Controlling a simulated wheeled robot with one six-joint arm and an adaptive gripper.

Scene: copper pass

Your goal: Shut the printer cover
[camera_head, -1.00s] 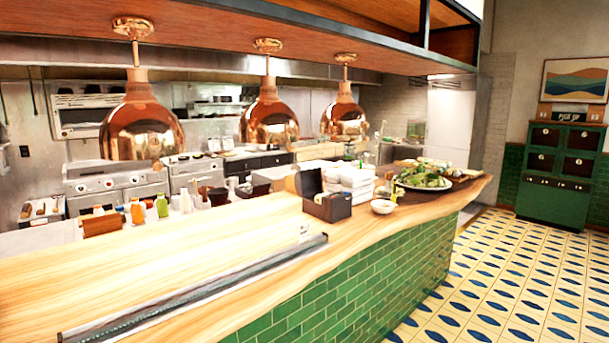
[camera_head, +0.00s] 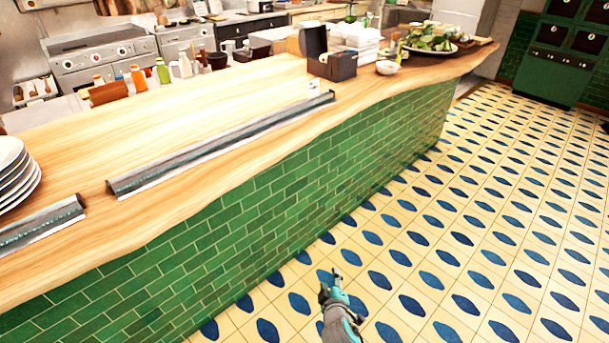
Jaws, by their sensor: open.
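A small dark box-shaped unit (camera_head: 343,66), which looks like the printer, stands on the far part of the wooden counter. Its dark cover (camera_head: 316,42) stands raised at the unit's left side. My gripper (camera_head: 331,284) is at the bottom of the view, above the tiled floor in front of the counter. It is open and empty, well away from the printer and below the counter top in the picture.
The wooden counter (camera_head: 230,98) has a green brick front. Long metal rails (camera_head: 220,147) lie along its edge, with stacked plates (camera_head: 15,175) at left. A white bowl (camera_head: 387,68) and a salad platter (camera_head: 430,45) are right of the printer. The tiled floor at right is clear.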

